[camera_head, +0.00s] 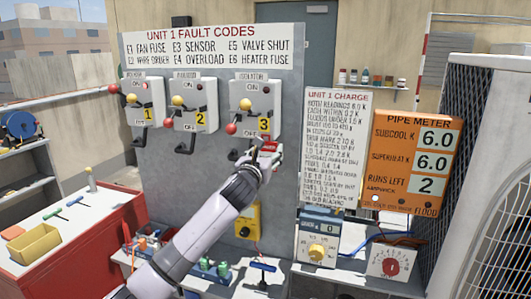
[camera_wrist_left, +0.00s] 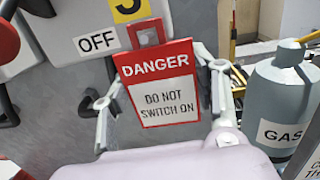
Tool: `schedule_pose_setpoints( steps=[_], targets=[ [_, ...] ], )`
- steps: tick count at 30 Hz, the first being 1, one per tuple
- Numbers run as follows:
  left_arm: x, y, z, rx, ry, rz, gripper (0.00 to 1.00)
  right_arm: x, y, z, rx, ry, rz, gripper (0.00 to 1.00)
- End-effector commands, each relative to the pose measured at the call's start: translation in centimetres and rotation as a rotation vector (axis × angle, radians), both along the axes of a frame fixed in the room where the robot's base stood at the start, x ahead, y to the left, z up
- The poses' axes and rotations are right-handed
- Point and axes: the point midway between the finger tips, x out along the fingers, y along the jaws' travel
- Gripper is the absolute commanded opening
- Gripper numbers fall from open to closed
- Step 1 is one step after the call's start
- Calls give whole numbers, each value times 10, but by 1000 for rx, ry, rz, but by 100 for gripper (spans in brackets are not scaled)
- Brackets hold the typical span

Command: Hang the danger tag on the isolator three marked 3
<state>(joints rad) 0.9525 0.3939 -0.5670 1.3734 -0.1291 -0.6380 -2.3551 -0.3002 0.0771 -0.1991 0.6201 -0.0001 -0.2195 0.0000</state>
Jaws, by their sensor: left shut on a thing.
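The isolator three (camera_head: 256,98) is a grey box on the grey panel, with a yellow 3 label, a yellow knob and a red ball low at its left. My left gripper (camera_head: 266,150) is just below it. In the left wrist view the gripper (camera_wrist_left: 160,78) is shut on the danger tag (camera_wrist_left: 160,84), a red and white plate reading DO NOT SWITCH ON. The tag's top piece lies just under the yellow 3 label (camera_wrist_left: 128,10), right of the OFF label (camera_wrist_left: 97,41). A dark hook shows partly behind the left finger. Whether the tag touches it, I cannot tell.
Isolator one (camera_head: 143,100) and isolator two (camera_head: 195,105) are left of isolator three. A charge sign (camera_head: 335,145) and an orange pipe meter (camera_head: 412,165) stand right. A yellow device (camera_head: 247,220) hangs below. A grey gas cylinder (camera_wrist_left: 290,95) is right in the wrist view.

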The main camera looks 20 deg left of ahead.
Motion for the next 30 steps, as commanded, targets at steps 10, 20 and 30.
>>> schedule_pose_setpoints(
  steps=[10,20,30],
  targets=[
    [0,0,0,1,0,0,23,0,0,0,0,0,0,0],
    [0,0,0,0,0,0,70,0,-2,0,-2,0,2,0],
    [0,0,0,1,0,0,78,0,-3,0,-4,0,3,0]
  ],
)
